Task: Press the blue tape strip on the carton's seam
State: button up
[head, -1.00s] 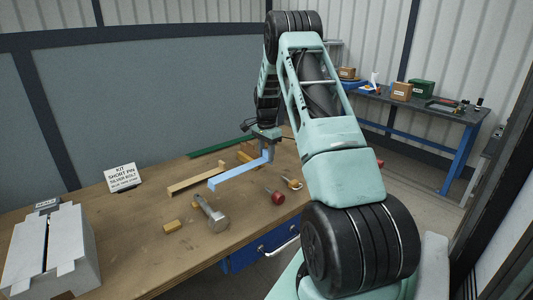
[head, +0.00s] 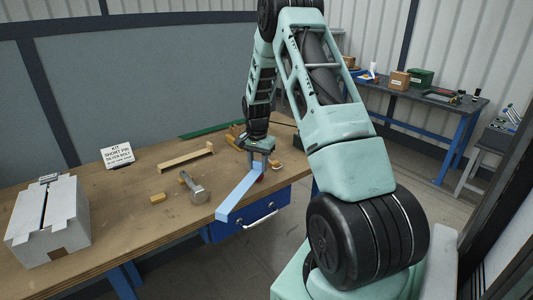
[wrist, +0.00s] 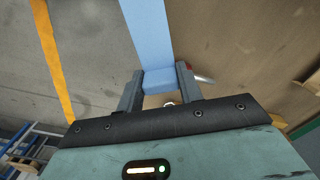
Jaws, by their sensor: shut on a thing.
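The blue tape strip (head: 239,194) is long, flat and light blue. My gripper (head: 261,161) is shut on its far end near the table's right part. The strip's free end points toward the front edge and overlaps it in the head view. In the wrist view the strip (wrist: 147,32) runs up and away from between the fingers of my gripper (wrist: 159,80). The white-grey carton (head: 72,222) stands at the table's left end with a dark seam line along its top. The strip is well apart from it.
A sign card (head: 117,154) stands behind. A blue drawer (head: 250,216) hangs under the front edge. Another bench (head: 425,102) stands far right.

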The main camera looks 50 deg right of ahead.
aim_at(229, 202)
jog(key=a+f+n, duration=0.1)
jog(key=a+n, duration=0.1)
jog(key=a, duration=0.3)
jog(key=s+a+f+n, duration=0.1)
jog(key=a+f+n, duration=0.1)
jog(key=a, duration=0.4)
jog(key=a+f+n, duration=0.2)
jog(key=a+n, duration=0.2)
jog(key=a, duration=0.1)
jog(key=shift+s+a, duration=0.2)
jog(key=s+a+f+n, duration=0.1)
jog(key=a+f+n, duration=0.1)
jog(key=a+n, duration=0.2)
jog(key=s+a+f+n, duration=0.1)
jog(key=a+f+n, duration=0.1)
jog(key=a, duration=0.8)
jog(key=shift+a+f+n, duration=0.25)
jog(key=shift+f+n, duration=0.05)
jog(key=shift+n, duration=0.6)
jog(key=shift+a, duration=0.1)
